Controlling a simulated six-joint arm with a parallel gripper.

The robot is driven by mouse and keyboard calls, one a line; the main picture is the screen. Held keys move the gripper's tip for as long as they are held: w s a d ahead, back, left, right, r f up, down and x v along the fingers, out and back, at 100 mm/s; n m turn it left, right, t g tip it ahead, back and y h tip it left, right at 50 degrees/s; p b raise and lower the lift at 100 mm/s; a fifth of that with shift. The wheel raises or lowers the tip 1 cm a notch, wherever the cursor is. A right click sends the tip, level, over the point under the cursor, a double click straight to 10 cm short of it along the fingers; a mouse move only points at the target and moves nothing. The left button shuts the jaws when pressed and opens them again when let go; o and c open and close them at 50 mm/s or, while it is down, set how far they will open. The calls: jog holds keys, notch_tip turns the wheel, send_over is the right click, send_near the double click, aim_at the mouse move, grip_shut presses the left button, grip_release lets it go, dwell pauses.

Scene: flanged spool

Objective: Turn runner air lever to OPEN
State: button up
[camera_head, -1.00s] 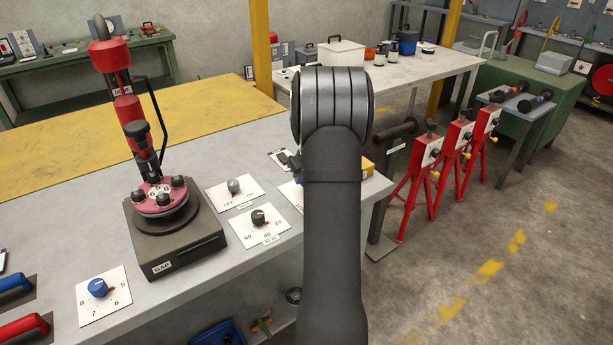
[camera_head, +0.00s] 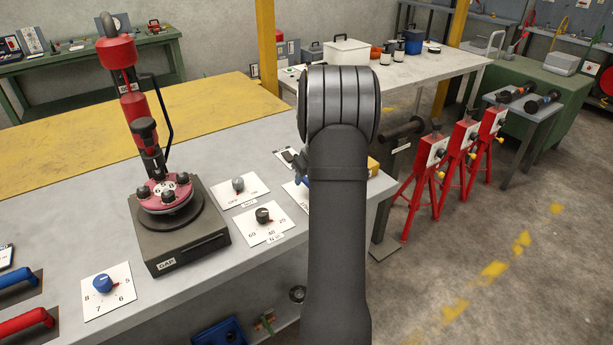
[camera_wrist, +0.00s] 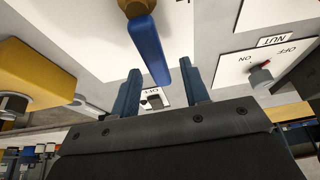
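A blue lever (camera_wrist: 150,48) on a brass-coloured hub (camera_wrist: 136,7) is mounted on a white plate (camera_wrist: 88,28) at the top of the wrist view. My gripper (camera_wrist: 160,66) is open, with one blue finger on each side of the lever's free end in the picture. I cannot tell whether either finger touches the lever. The plate's lettering is mostly cut off, so the lever's setting cannot be read. In the head view my own arm hides most of this plate and the lever.
A NUT switch (camera_wrist: 260,74) stands to the right in the wrist view. A yellow block (camera_wrist: 35,75) with a metal end is at left. In the head view a black dial (camera_head: 263,215), a blue dial (camera_head: 103,284) and the red spool fixture (camera_head: 165,194) share the bench.

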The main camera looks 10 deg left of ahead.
jog(key=v, duration=1.7)
jog(key=shift+r, duration=0.15)
jog(key=shift+s, duration=0.15)
jog(key=x, duration=1.7)
jog(key=shift+w, duration=0.2)
jog(key=v, duration=1.8)
jog(key=x, duration=1.8)
jog(key=shift+w+f, duration=0.15)
jog(key=shift+f, duration=0.05)
jog(key=shift+w+d+m, duration=0.15)
jog(key=shift+d+m, duration=0.15)
jog(key=shift+m, duration=0.5)
